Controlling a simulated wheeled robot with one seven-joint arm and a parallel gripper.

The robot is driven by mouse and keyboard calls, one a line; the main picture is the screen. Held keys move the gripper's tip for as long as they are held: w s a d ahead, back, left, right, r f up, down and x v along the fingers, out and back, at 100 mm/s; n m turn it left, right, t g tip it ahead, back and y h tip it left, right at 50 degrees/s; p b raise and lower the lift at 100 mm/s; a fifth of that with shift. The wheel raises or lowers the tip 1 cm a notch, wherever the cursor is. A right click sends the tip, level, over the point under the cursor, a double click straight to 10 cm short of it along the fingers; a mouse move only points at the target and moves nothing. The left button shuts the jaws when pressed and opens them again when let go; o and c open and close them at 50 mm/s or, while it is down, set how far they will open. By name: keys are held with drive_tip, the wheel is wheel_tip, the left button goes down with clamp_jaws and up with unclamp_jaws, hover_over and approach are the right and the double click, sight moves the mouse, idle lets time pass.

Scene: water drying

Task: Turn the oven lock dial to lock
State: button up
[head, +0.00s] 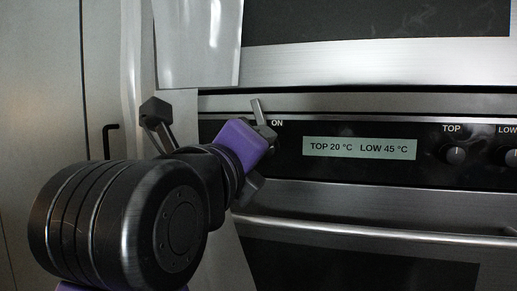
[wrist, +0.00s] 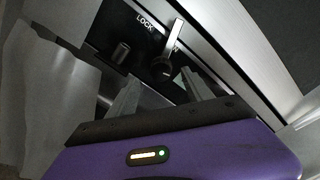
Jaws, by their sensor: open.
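The lock dial (wrist: 162,68) is a dark round knob with a pale flat lever standing out from it, on the oven's black control panel. In the wrist view the lever points up and slightly right, to the right of the word LOCK, and partly covers another label. In the head view a pale lever (head: 257,108) shows just left of the word ON; my gripper hides the knob. My gripper (wrist: 160,82) is open. Its fingers point at the panel on either side of the dial's lower part; I cannot tell whether they touch it.
A second small cylindrical knob (wrist: 121,52) stands left of the dial. A display (head: 360,148) reads TOP 20 °C, LOW 45 °C; the TOP knob (head: 456,154) is right of it. The oven door handle (head: 370,231) runs below. A light sheet-like thing (head: 197,45) hangs at upper left.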

drive_tip(key=shift+s, duration=0.25)
